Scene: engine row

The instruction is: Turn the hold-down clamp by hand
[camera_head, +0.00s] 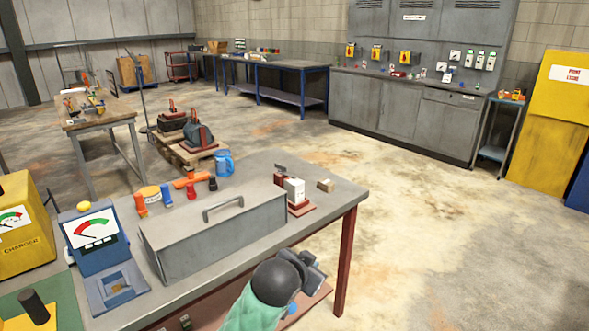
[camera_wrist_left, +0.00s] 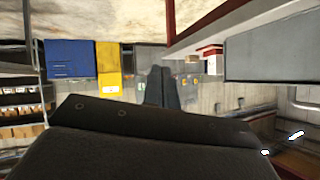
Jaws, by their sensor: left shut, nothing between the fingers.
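A small fixture on a red base (camera_head: 302,208) stands at the right end of the near workbench, beside a grey toolbox. It has a white block (camera_head: 294,190) and a dark red post with a dark top piece (camera_head: 281,172). This may be the hold-down clamp, but it is too small to tell how it is turned. The fixture's red and white parts also show in the left wrist view (camera_wrist_left: 208,53). My left gripper (camera_head: 316,268) is in front of the bench's front edge, apart from the fixture. Its fingers (camera_wrist_left: 162,88) are shut and empty. My right gripper is out of view.
The grey toolbox (camera_head: 212,238) with a raised handle fills the middle of the workbench (camera_head: 258,168). A small tan block (camera_head: 326,185) lies near the back right corner. A blue mug (camera_head: 224,163) and a blue meter (camera_head: 98,240) stand further left. The floor to the right is clear.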

